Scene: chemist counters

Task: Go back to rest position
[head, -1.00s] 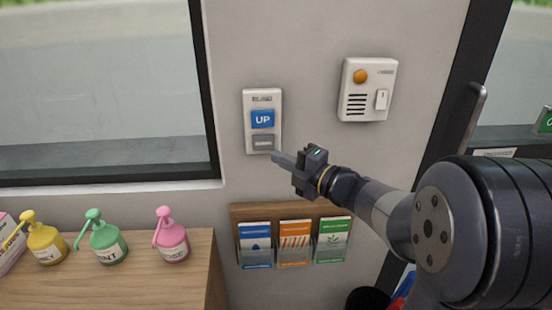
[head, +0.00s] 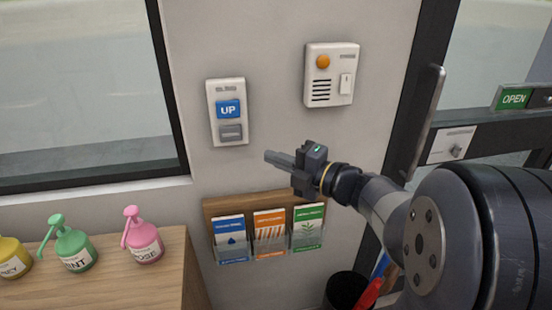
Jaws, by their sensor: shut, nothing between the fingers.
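My gripper (head: 271,157) is shut and empty. It points left, in front of the wall, to the lower right of a white switch panel (head: 227,137). The panel has a blue UP button (head: 229,110) and a grey button (head: 231,131) below it. In the picture a gap shows between the fingertips and the panel. My arm reaches in from the right edge.
A white intercom box (head: 332,75) with an orange lamp hangs at upper right. A leaflet rack (head: 215,209) is below my gripper. Pump bottles, green (head: 73,247) and pink (head: 143,238), stand on a wooden counter (head: 168,265). A door with an OPEN sign (head: 513,98) is at right.

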